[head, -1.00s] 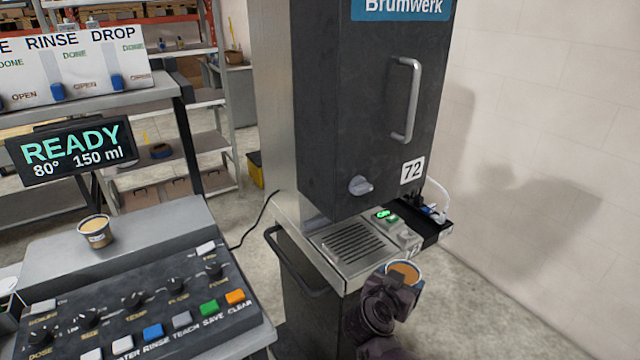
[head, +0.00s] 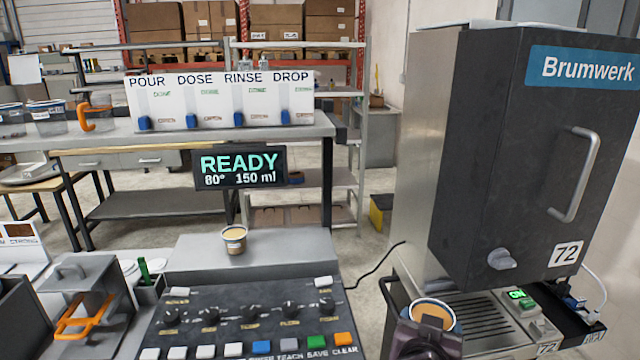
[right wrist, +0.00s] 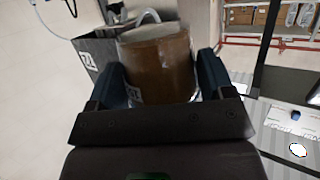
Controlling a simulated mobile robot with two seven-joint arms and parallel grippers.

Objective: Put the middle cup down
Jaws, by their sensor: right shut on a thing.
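A second filled cup (head: 234,241) stands upright on the grey ledge (head: 290,250) behind the button panel. My left gripper is not in view.
The Brumwerk dispenser (head: 520,150) stands at the right. The button panel (head: 255,318) fills the front middle, with a READY display (head: 240,167) above the ledge. An orange-handled metal box (head: 88,295) stands at the left. The ledge has bare room beside its cup.

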